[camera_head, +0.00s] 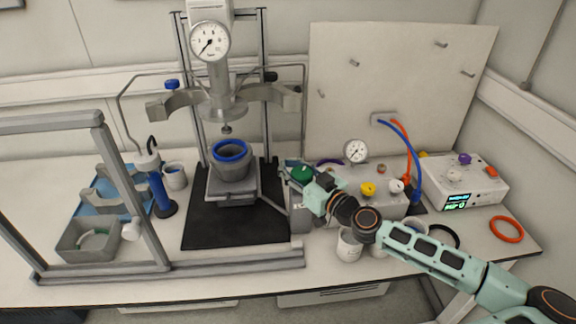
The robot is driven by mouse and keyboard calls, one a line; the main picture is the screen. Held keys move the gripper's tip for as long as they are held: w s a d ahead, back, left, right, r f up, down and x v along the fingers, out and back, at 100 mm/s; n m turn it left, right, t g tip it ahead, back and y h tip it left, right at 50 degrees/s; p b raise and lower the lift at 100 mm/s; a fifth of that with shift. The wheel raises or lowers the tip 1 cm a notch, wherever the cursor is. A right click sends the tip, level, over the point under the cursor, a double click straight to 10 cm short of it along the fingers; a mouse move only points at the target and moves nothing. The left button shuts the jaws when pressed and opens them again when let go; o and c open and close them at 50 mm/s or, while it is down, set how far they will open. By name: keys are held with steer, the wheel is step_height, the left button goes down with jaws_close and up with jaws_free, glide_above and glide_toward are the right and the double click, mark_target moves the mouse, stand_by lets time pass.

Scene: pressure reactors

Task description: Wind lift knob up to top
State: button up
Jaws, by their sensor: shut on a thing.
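A green knob (302,173) sits on top of a grey block just right of the reactor stand. My gripper (297,172) reaches in from the right and is shut on the green knob; its fingers partly hide it. I take this knob to be the lift knob. A grey vessel (236,168) with a blue ring on its rim stands on the lift platform (232,197), left of my gripper. Above it hangs the reactor head (226,107) with a pressure gauge (210,41). A clear gap shows between the vessel and the head.
A panel box with yellow and white knobs (368,188) and a small gauge (355,151) stands right of my gripper. A white cup (349,245) is under my wrist. A grey frame (110,160) and blue tray (92,203) are at the left. An orange ring (506,229) lies far right.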

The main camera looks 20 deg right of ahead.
mark_target(302, 180)
steer(key=shift+d+f+m+t+h+p, duration=0.15)
steer(key=shift+d+m+t+h+p, duration=0.15)
steer(key=shift+m+h, duration=0.55)
steer(key=shift+c, duration=0.5)
steer(key=shift+d+m+h+p, duration=0.25)
steer(key=shift+m+h, duration=0.3)
steer(key=shift+h, duration=0.6)
steer(key=shift+d+m+h+p, duration=0.25)
steer(key=shift+m+h, duration=0.25)
steer(key=shift+h, duration=0.6)
steer(key=shift+s+d+m+h, duration=0.1)
steer(key=shift+d+m+h, duration=0.2)
steer(key=shift+m+h, duration=0.5)
steer(key=shift+d+m+h, duration=0.3)
steer(key=shift+m+h, duration=0.2)
steer(key=shift+h, duration=0.5)
jaws_close()
steer(key=s+d+m+g+h+b, duration=0.1)
steer(key=s+m+g+h+b, duration=0.3)
steer(key=m+g, duration=0.6)
steer(key=s+d+m+g+h+b, duration=0.2)
steer(key=s+m+g+h+b, duration=0.2)
steer(key=g, duration=1.2)
steer(key=shift+d+m+g+h+b, duration=0.45)
steer(key=shift+m+h, duration=1.15)
steer(key=shift+m, duration=1.7)
steer(key=shift+a, duration=0.25)
